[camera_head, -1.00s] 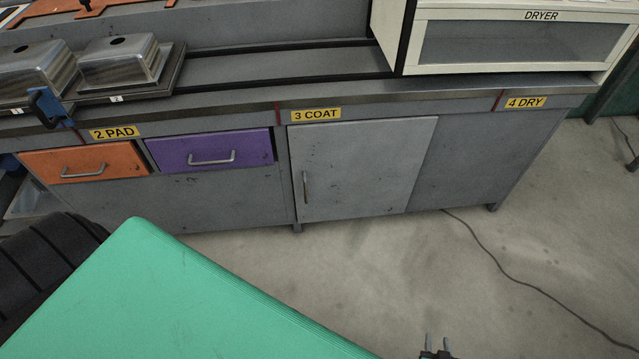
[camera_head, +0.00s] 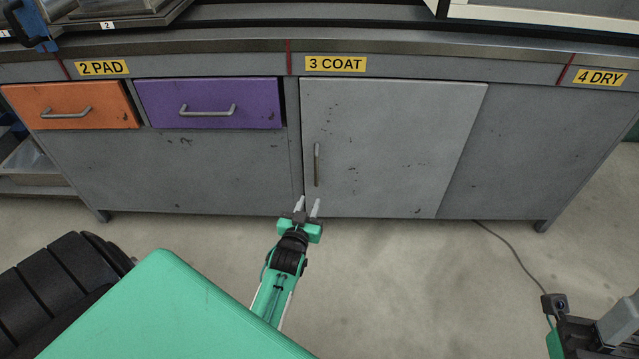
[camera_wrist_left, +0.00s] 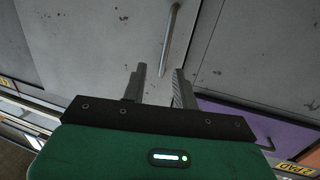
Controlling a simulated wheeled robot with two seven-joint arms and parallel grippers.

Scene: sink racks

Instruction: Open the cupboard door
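The grey cupboard door (camera_head: 395,150) is under the "3 COAT" label and looks shut. Its vertical metal handle (camera_head: 317,164) is near the door's left edge. My left gripper (camera_head: 308,203) is open and empty, just below the handle in the head view, near the door's lower left corner. In the left wrist view the handle (camera_wrist_left: 170,40) lies beyond the two open fingers (camera_wrist_left: 160,80), roughly in line with the gap between them, not between the fingertips. My right gripper (camera_head: 615,325) shows only partly at the lower right edge; its fingers cannot be made out clearly.
An orange drawer (camera_head: 68,106) and a purple drawer (camera_head: 208,104) sit left of the door, both with bar handles. The worktop (camera_head: 250,45) runs above. The floor (camera_head: 400,260) before the door is clear, with a cable (camera_head: 500,245) at the right.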

